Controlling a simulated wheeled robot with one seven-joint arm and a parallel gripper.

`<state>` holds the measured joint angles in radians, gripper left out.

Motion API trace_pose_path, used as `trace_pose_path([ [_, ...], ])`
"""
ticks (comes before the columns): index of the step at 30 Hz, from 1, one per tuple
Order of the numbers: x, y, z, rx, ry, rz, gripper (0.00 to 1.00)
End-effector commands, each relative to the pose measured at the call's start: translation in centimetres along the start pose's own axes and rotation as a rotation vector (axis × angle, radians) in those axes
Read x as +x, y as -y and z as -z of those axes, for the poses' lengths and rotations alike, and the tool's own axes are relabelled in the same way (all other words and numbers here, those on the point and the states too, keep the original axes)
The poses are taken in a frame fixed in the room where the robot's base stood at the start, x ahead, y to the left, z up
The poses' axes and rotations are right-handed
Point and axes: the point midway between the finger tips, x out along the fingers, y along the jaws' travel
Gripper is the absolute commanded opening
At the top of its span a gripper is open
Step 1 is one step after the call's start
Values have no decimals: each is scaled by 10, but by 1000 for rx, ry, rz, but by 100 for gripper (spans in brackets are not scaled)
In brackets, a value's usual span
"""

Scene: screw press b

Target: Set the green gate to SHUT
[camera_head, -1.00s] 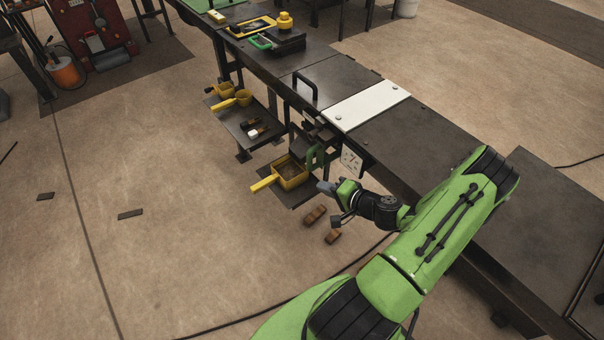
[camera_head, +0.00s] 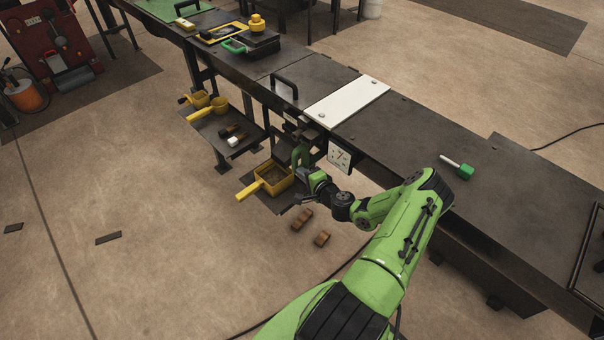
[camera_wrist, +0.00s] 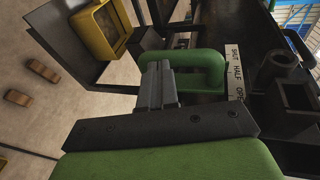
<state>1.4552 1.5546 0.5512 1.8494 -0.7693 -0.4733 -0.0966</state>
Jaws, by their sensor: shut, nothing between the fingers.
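The green gate handle (camera_head: 300,153) is a loop at the side of the bench, above a yellow pan. In the wrist view the green handle (camera_wrist: 212,66) lies just beyond my fingertips, beside a white label strip (camera_wrist: 234,75) reading SHUT, HALF, OPEN. My gripper (camera_head: 304,174) is shut and empty, close below the handle. In the wrist view my gripper's fingers (camera_wrist: 160,75) are together and overlap the handle's left end; I cannot tell whether they touch it. The gate plate itself and its exact setting are not clear.
The yellow pan (camera_head: 271,178) sits on a low shelf under the gate. A numbered white plate (camera_head: 340,156) hangs to the right. Brown blocks (camera_head: 302,219) lie on the floor. A green-handled tool (camera_head: 464,171) lies on the bench (camera_head: 400,140). The floor at left is mostly clear.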

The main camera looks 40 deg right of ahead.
Motion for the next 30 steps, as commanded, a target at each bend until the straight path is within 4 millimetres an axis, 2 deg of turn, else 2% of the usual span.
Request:
trace_pose_path([
  [3, 8, 3, 0, 0, -1, 0, 0],
  [14, 12, 4, -1, 0, 1, -1, 0],
  [22, 55, 17, -10, -4, 2, 1, 0],
  [25, 63, 20, -12, -1, 2, 1, 0],
  [30, 64, 22, -12, 1, 1, 3, 0],
])
